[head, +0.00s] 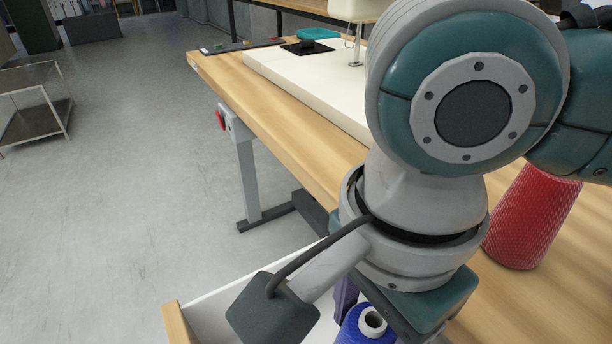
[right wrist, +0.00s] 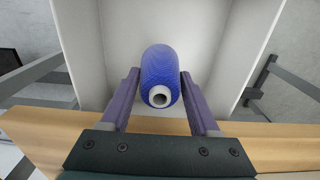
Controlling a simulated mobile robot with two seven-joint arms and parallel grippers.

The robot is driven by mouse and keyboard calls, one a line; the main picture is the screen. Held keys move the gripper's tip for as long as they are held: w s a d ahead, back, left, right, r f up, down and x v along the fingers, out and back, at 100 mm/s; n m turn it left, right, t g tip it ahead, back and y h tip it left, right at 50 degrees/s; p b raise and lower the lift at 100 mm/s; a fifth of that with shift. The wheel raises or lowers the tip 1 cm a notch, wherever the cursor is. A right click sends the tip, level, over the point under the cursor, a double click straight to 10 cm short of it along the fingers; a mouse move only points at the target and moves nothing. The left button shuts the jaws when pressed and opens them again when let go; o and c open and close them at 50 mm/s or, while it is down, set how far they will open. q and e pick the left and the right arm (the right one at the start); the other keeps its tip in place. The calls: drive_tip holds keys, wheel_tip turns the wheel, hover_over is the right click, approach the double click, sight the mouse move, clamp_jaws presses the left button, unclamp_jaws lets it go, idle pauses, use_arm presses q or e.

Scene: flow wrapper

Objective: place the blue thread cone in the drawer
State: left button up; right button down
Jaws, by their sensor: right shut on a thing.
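The blue thread cone (right wrist: 160,72) is between the two purple fingers of my right gripper (right wrist: 159,88), which is shut on it. In the head view the top of the blue cone (head: 357,332), with its white core, shows at the bottom edge, below my right wrist. The open drawer (head: 235,300) has white inner walls and a wooden edge; in the right wrist view its white inside (right wrist: 210,35) lies behind the cone. The cone is over the drawer; I cannot tell whether it touches the bottom. My right arm hides much of the drawer. My left gripper is not in view.
A red thread cone (head: 532,222) stands on the wooden table (head: 290,130) at the right. A white sewing machine (head: 310,80) is at the back of the table. A metal shelf cart (head: 35,105) stands far left.

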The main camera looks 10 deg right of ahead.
wheel_tip(320, 180, down, 5)
drive_tip(key=shift+f+b, duration=0.2)
drive_tip(key=shift+b, duration=0.95)
drive_tip(key=shift+r, duration=0.1)
drive_tip(key=shift+c, duration=0.6)
unclamp_jaws()
drive_tip(key=shift+r, duration=0.2)
wheel_tip(320, 180, up, 12)
drive_tip(key=p, duration=0.6)
drive_tip(key=shift+f, duration=0.2)
